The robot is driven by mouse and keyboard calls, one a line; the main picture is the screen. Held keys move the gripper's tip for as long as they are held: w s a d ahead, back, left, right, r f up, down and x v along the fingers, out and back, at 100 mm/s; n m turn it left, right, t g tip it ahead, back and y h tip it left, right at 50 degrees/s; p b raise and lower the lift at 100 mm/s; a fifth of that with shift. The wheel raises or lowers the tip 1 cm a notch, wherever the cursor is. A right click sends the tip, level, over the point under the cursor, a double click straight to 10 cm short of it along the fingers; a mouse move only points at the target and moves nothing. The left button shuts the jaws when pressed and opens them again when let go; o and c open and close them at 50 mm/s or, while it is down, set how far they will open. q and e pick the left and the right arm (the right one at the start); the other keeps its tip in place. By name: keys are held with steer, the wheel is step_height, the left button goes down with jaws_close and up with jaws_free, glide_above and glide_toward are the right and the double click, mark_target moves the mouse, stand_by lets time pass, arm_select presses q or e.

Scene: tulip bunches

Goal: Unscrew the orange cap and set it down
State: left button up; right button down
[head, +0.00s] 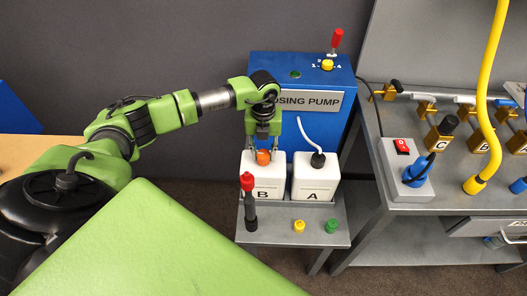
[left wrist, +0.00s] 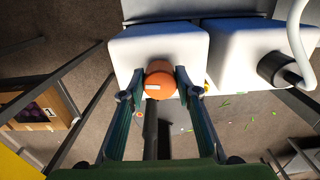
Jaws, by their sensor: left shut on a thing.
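The orange cap (head: 263,157) is at the top of white canister B (head: 270,185). My left gripper (head: 263,148) points down over the canister and is shut on the cap. In the left wrist view the cap (left wrist: 159,84) sits between the two fingertips, one on each side, in front of the white canister (left wrist: 158,48). I cannot tell whether the cap is still seated on its neck or slightly raised. My right gripper is not in view.
White canister A (head: 314,180), with a tube in its neck, stands close on the right. A black wand with a red top (head: 248,190) stands in front of B. Yellow (head: 299,226) and green (head: 331,226) caps are on the grey shelf (head: 275,237). The blue dosing pump (head: 325,72) rises behind.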

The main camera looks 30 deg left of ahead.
mark_target(263, 153)
arm_select(q)
steer(key=shift+r, duration=0.2)
steer(key=shift+r+p, duration=0.7)
steer(key=shift+r, duration=0.15)
steer(key=shift+r+p, duration=1.45)
steer(key=shift+r, duration=0.55)
